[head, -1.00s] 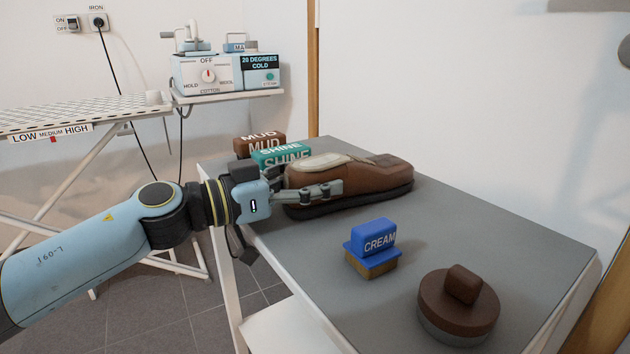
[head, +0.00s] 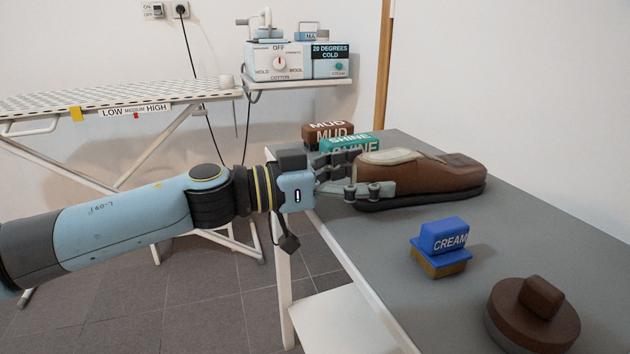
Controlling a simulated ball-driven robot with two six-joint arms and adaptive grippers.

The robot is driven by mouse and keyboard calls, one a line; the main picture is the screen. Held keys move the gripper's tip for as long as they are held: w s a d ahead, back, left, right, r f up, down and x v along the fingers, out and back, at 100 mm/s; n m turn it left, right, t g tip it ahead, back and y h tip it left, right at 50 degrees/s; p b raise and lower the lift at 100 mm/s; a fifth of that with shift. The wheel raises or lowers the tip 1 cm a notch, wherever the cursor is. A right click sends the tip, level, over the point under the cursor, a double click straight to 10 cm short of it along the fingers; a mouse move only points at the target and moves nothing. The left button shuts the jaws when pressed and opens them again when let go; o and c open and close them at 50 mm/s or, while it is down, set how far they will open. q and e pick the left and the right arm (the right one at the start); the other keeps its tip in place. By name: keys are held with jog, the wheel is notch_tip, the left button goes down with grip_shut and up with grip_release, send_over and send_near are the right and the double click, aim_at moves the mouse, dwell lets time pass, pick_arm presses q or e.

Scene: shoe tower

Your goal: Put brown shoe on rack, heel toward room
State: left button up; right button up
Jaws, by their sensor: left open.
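The brown shoe (head: 440,177) lies on the grey table (head: 400,290), its sole down on the tabletop. Its pale opening is at the left and its length runs to the right. My left gripper (head: 372,178) is open at the shoe's left end. One finger lies in front of the shoe's near side and the other is behind, by the pale opening. I cannot tell whether the fingers touch the shoe. The rack and my right gripper are not in view.
A blue CREAM brush (head: 443,236) and a round brown tin (head: 534,315) stand nearer on the table. MUD (head: 328,132) and SHINE (head: 350,145) blocks stand behind the gripper. An ironing board (head: 120,97) and a steam station (head: 280,62) are at the left back.

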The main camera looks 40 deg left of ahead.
pick_arm(q)
jog(key=shift+v, duration=0.9)
jog(key=p+v, duration=0.2)
jog(key=shift+s+a+r, duration=0.15)
jog(key=shift+s+r, duration=0.05)
jog(key=shift+s, duration=0.05)
jog(key=shift+f+p+v, duration=0.15)
jog(key=shift+p+v, duration=0.9)
jog(key=shift+v, duration=0.1)
jog(key=shift+f+p+v, duration=0.15)
jog(key=shift+p+v, duration=0.85)
jog(key=shift+v, duration=0.1)
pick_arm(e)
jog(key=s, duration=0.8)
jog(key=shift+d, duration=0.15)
